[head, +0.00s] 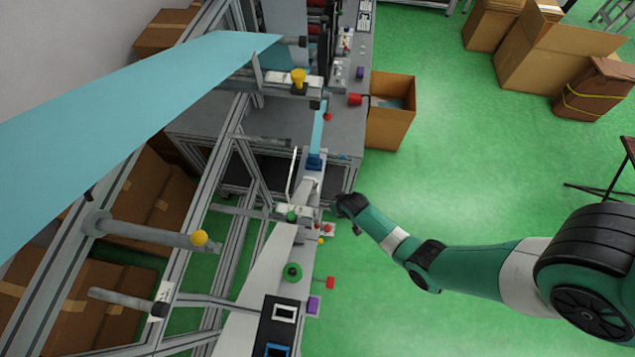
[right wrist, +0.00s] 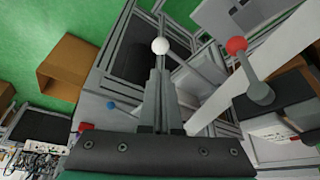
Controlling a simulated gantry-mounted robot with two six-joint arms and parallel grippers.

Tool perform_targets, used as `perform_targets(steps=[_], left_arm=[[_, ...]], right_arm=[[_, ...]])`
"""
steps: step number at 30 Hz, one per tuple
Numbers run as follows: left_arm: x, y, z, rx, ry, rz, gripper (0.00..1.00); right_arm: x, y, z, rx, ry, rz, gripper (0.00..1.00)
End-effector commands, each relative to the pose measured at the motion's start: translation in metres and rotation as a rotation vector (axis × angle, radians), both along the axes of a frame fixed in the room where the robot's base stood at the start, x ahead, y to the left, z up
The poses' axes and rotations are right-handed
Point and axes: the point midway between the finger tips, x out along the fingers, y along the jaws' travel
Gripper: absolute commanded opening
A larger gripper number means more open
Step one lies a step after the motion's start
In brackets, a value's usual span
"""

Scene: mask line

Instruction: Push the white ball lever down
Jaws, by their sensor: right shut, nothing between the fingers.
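The white ball (right wrist: 160,46) of the lever shows in the right wrist view, right at the end of my right gripper (right wrist: 159,72). The two fingers are shut together with nothing between them and line up with the ball. I cannot tell whether they touch it. The lever's rod is hidden behind the fingers. In the head view my right gripper (head: 341,203) is beside the right edge of the machine line, and I cannot make out the white ball there. My left gripper is not in view.
A red ball lever (right wrist: 236,45) stands to the right in the wrist view, and a blue ball (right wrist: 111,105) is to the left. A cardboard box (head: 391,112) stands beside the machine. Green floor to the right of the line is mostly clear.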

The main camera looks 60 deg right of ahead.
Motion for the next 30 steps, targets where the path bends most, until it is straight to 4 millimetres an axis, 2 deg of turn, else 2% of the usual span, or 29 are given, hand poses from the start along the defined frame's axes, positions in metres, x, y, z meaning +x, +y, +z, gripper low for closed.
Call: perform_targets(steps=[1,3,15,30], left_arm=[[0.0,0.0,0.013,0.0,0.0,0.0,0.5],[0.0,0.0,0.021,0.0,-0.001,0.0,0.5],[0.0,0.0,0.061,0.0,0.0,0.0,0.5],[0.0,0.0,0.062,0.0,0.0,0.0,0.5]], right_arm=[[0.0,0.0,0.013,0.0,0.0,0.0,0.0],[0.0,0.0,0.022,0.0,0.0,0.0,0.0],[0.0,0.0,0.066,0.0,0.0,0.0,0.0],[0.0,0.0,0.069,0.0,0.0,0.0,0.0]])
